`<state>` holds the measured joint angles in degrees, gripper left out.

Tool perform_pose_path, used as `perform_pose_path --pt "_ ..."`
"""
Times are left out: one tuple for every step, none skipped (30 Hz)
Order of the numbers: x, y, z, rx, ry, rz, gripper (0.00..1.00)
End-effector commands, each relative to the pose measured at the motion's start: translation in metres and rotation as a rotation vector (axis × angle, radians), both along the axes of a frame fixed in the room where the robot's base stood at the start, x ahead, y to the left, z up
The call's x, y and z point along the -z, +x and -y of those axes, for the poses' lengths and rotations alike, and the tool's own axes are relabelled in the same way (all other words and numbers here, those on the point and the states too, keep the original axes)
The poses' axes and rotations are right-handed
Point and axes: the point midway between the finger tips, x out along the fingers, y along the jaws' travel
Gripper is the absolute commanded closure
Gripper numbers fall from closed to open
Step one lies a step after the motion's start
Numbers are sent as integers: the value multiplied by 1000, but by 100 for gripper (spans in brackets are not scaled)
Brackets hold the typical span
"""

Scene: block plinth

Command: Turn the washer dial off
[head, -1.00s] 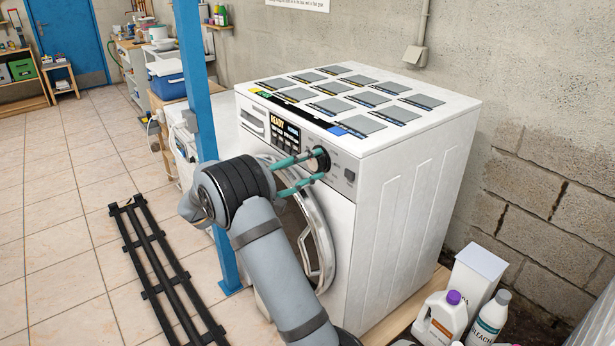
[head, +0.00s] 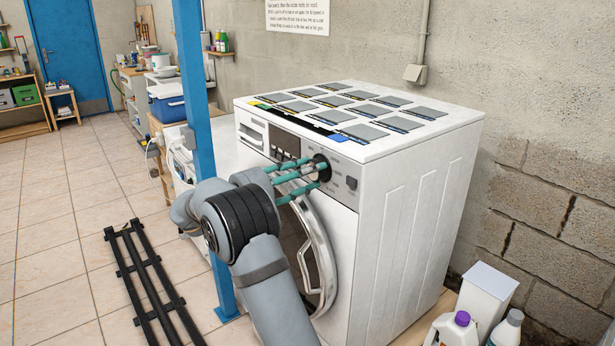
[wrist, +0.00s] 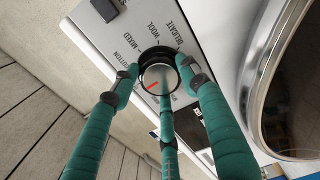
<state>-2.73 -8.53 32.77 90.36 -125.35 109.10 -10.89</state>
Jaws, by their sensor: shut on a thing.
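The white washer (head: 420,190) stands against the wall, with its dial (head: 322,168) at the right end of the control panel. My gripper (head: 316,172) has its teal fingers shut around the dial. In the wrist view the dial (wrist: 158,78) is a round knob with a silver face and a red mark pointing to the lower left. Labels around it read delicate, wool, mixed and cotton; the label at the red mark is not readable. The fingers (wrist: 160,85) sit around the knob's edge. The washer's display (head: 285,143) looks dark.
A blue post (head: 197,80) stands left of the washer, close to my arm. The round door (head: 318,260) is below the panel. Bottles (head: 455,330) and a white box (head: 488,290) stand at the lower right. A black rail lies on the tiled floor.

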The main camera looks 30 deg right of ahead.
Motion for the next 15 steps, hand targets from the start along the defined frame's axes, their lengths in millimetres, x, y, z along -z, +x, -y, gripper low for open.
perform_pose_path --pt "1 -2 1 6 3 3 82" --pt "1 -2 1 7 4 2 82" --pt "1 -2 1 7 3 1 82" --pt "1 -2 1 7 3 1 82" --pt "1 -2 1 7 3 1 82" --pt "1 -2 1 7 3 1 82" --pt "1 -2 1 7 3 0 82" --pt "1 -2 1 7 3 0 82" --pt "1 -2 1 8 3 0 55" --pt "1 -2 1 7 3 0 53" --pt "1 -2 1 7 3 0 52" --pt "1 -2 1 7 3 -1 49" --pt "1 -2 1 7 3 -1 47" --pt "1 -2 1 6 3 -1 46" --pt "1 -1 1 5 2 0 43"
